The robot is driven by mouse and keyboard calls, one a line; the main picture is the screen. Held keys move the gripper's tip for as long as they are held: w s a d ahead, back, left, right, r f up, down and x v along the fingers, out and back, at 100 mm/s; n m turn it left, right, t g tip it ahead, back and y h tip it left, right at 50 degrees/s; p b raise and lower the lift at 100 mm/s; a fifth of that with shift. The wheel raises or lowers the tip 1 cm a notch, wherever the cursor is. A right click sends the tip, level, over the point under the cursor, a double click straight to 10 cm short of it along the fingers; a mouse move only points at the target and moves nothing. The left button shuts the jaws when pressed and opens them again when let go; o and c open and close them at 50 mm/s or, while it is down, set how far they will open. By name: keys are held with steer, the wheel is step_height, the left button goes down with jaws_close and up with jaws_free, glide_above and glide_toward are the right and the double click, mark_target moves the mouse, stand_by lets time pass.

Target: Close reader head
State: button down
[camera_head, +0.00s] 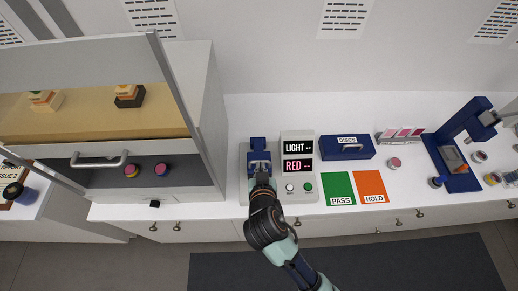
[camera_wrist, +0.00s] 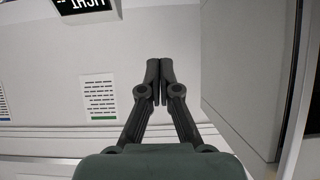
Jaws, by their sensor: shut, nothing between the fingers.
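The reader is a grey unit with a dark display (camera_head: 298,156) showing LIGHT and RED, and two small buttons below it. Its blue head (camera_head: 258,145) stands at the left of the display. My arm reaches in from below and covers the lower part of the head, so I cannot tell how far it is tilted. My gripper (camera_head: 262,178) is right at the near side of the head; contact is not clear. In the wrist view my gripper (camera_wrist: 160,80) is shut and empty, and a corner of the display (camera_wrist: 85,8) shows upside down at the top left.
A glass-fronted cabinet (camera_head: 190,120) stands close on the left. Right of the reader are a green PASS mat (camera_head: 339,186), an orange HOLD mat (camera_head: 371,184) and a blue DISCS box (camera_head: 347,148). A blue press (camera_head: 462,130) stands farther right.

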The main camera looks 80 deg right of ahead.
steer(key=x, duration=1)
steer(key=shift+d+p, duration=0.2)
steer(key=shift+p, duration=0.1)
steer(key=f, duration=0.1)
steer(key=a+f, duration=0.1)
steer(key=f, duration=0.1)
steer(key=shift+a, duration=0.15)
steer(key=shift+f, duration=0.45)
steer(key=shift+a, duration=0.1)
steer(key=shift+f, duration=0.1)
steer(key=shift+s+a+f+b, duration=0.1)
steer(key=shift+a+f+b, duration=0.15)
steer(key=shift+f+b, duration=0.25)
steer(key=shift+s+a+f+b, duration=0.1)
steer(key=shift+a+f+b, duration=0.1)
steer(key=shift+f+b, duration=0.3)
